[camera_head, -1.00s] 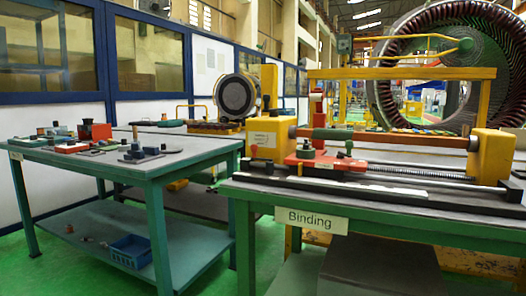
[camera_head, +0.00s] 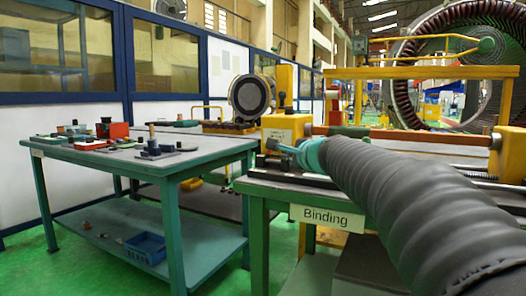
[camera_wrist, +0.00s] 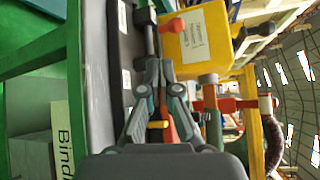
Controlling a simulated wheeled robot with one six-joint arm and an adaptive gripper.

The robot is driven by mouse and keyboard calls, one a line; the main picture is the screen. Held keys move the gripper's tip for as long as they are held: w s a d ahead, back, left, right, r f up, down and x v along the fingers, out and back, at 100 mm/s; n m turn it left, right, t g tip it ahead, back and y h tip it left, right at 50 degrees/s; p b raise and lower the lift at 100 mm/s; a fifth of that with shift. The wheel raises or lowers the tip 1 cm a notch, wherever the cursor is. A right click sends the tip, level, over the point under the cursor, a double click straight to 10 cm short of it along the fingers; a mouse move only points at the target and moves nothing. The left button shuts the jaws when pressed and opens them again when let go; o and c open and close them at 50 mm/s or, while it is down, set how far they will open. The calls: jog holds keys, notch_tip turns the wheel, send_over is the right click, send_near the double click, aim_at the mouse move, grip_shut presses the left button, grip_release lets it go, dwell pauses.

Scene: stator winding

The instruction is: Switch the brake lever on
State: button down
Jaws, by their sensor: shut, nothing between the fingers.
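My gripper (camera_wrist: 156,72) is shut and empty in the wrist view, with its fingertips pointing toward the left end of the binding machine. In the head view my gripper (camera_head: 272,147) is beside the yellow headstock (camera_head: 285,128), in front of the machine. A dark rod-like part (camera_wrist: 149,40), possibly the brake lever, lies just beyond the fingertips; I cannot tell if they touch it. A red knob (camera_wrist: 172,28) is on the yellow headstock (camera_wrist: 205,38) near it. My arm hides much of the machine's carriage in the head view.
The green binding bench (camera_head: 248,186) has a dark bed (camera_head: 275,174) along its top. A second green table (camera_head: 188,158) with small parts stands to the left, with a floor gap between. A horizontal roller (camera_head: 400,138) runs right from the headstock.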

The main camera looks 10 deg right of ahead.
aim_at(277, 156)
jog(key=shift+w+d+r+m, duration=0.3)
jog(key=shift+w+d+m, duration=0.05)
jog(key=shift+w, duration=0.15)
jog(key=shift+w+d+r+m, duration=0.25)
jog(key=shift+w+d+m, duration=0.1)
jog(key=shift+w, duration=0.15)
jog(key=p+x, duration=0.1)
jog(key=x, duration=0.9)
jog(key=shift+r+p, duration=0.1)
jog(key=shift+p, duration=0.3)
